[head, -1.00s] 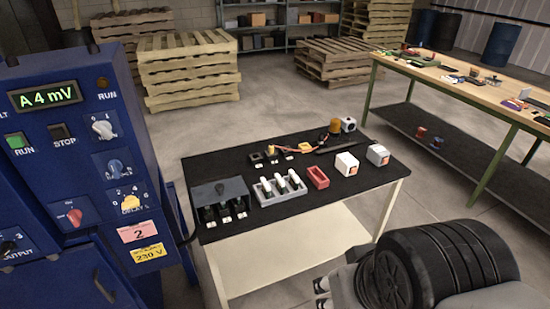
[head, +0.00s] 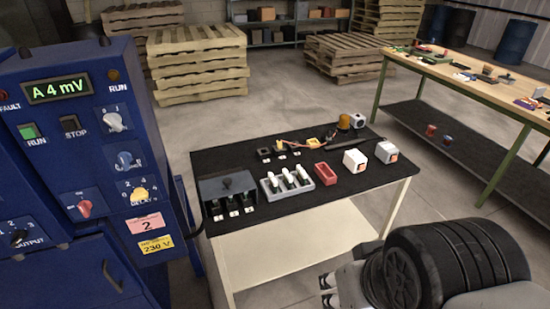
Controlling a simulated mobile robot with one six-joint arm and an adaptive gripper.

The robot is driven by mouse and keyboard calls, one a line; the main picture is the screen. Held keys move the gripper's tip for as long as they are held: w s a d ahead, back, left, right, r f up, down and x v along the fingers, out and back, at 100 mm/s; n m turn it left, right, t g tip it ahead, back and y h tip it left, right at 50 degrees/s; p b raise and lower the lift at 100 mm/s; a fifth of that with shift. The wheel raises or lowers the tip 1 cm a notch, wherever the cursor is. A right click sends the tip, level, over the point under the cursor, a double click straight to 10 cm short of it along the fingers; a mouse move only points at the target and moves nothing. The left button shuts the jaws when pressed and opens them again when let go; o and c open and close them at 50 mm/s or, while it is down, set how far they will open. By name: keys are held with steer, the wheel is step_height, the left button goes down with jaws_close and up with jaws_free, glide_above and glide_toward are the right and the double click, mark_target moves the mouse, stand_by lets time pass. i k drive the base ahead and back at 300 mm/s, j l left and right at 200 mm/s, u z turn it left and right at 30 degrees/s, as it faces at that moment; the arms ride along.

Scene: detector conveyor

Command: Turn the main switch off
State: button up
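A blue control cabinet (head: 60,140) fills the left side. On its front is a red rotary knob (head: 85,208) on a plate, which looks like the main switch; its lettering is too small to read. A white knob (head: 115,121), a blue knob (head: 125,159) and a yellow delay knob (head: 139,195) sit to its right. The display (head: 58,90) is lit green and reads A 4 mV. My gripper (head: 327,291) is at the lower middle, in front of the black-topped table and well right of the cabinet. Its fingertips look apart, with nothing between them.
The black-topped table (head: 330,205) beside the cabinet holds a grey switch box (head: 227,188), a tray of white pieces (head: 269,191), a red bin (head: 325,178) and white boxes. A workbench (head: 455,83) stands at the right. Pallets (head: 198,70) stand behind on open floor.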

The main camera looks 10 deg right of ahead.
mark_target(85, 206)
steer(key=j+u, duration=0.1)
steer(key=u, duration=0.9)
steer(key=i+u, duration=0.1)
steer(key=u, duration=0.4)
